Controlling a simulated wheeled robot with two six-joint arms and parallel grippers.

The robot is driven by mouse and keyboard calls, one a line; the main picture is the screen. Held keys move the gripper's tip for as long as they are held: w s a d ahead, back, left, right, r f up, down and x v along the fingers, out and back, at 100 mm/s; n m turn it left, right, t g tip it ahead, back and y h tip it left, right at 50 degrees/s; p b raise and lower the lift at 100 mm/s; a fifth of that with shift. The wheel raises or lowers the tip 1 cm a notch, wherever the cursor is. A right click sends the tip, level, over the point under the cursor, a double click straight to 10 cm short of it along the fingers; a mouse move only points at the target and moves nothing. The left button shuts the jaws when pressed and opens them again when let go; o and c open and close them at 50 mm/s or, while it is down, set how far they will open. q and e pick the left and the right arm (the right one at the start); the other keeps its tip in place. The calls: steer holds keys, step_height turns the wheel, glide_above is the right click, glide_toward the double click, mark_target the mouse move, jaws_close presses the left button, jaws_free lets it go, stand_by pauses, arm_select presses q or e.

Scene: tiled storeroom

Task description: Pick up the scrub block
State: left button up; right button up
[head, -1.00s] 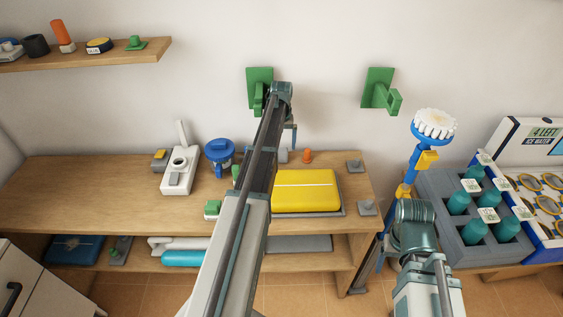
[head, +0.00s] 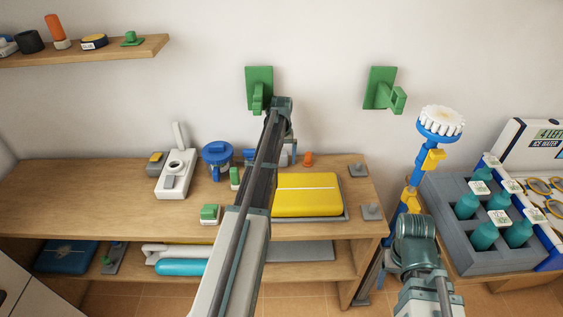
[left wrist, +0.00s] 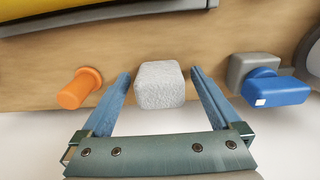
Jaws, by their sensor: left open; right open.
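The scrub block appears to be the pale grey, rough-textured block (left wrist: 160,84) on the wooden tabletop in the left wrist view. My left gripper (left wrist: 160,74) is open, with one finger on each side of the block and a narrow gap visible on both sides. In the head view my left gripper (head: 291,150) hangs low over the back of the table, partly behind my forearm. I cannot make out the block clearly there. My right arm shows at the lower right of the head view, but its fingers are hidden.
An orange peg (left wrist: 80,88) stands left of the block in the wrist view, and a blue-and-grey item (left wrist: 272,85) lies right. A yellow case (head: 307,194) lies near the gripper. Green hooks (head: 259,88) are on the wall. A bottle crate (head: 452,236) stands at right.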

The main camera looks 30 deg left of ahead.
arm_select(q)
jaws_close()
stand_by(0.3)
steer(key=shift+r, duration=0.15)
step_height(320, 180, up, 10)
steer(key=p, duration=1)
